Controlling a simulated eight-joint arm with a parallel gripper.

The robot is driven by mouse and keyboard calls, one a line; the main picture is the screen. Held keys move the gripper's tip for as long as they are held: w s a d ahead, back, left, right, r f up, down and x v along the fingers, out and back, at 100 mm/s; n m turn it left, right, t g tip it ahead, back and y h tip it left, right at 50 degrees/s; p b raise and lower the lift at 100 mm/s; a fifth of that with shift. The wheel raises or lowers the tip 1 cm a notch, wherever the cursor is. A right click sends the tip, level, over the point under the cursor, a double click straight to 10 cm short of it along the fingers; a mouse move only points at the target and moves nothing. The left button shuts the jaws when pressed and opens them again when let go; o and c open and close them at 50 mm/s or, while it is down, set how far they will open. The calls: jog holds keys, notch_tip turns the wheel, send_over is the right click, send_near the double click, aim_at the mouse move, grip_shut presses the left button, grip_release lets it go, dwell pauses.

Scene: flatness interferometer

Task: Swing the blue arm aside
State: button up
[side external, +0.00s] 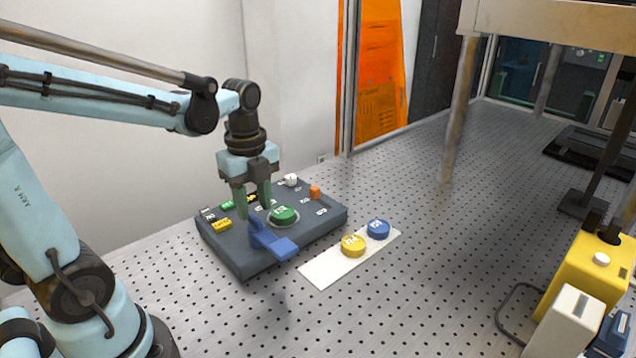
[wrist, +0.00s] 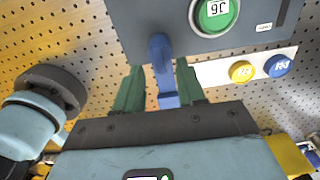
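The blue arm (side external: 272,241) is on the front part of a dark grey box (side external: 240,262), with an upright part and a flat end reaching toward the box's front edge. In the wrist view the blue arm (wrist: 162,65) shows between my two green fingers. My gripper (side external: 254,208) points down over the box, just above and behind the blue arm. Its fingers stand apart, and I cannot tell whether either touches the arm. A green round piece (side external: 284,213) sits in a pale ring on the box, beside the blue arm; it also shows in the wrist view (wrist: 215,14).
A white strip (side external: 322,274) in front of the box carries a yellow disc (side external: 353,245) and a blue disc (side external: 378,229). Small labels and an orange knob (side external: 314,192) are on the box top. The perforated table (side external: 450,260) is clear to the right, up to a yellow device (side external: 590,268).

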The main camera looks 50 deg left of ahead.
notch_tip(320, 180, up, 9)
jog(key=shift+r, duration=0.2)
dwell(0.3)
jog(key=n+t, duration=0.6)
jog(key=n, duration=0.9)
send_over(276, 242)
jog(key=a, duration=0.1)
notch_tip(276, 242, down, 6)
jog(key=shift+f, duration=0.25)
jog(key=n, duration=0.1)
jog(key=d+f+n+t, duration=0.1)
jog(key=n, duration=0.1)
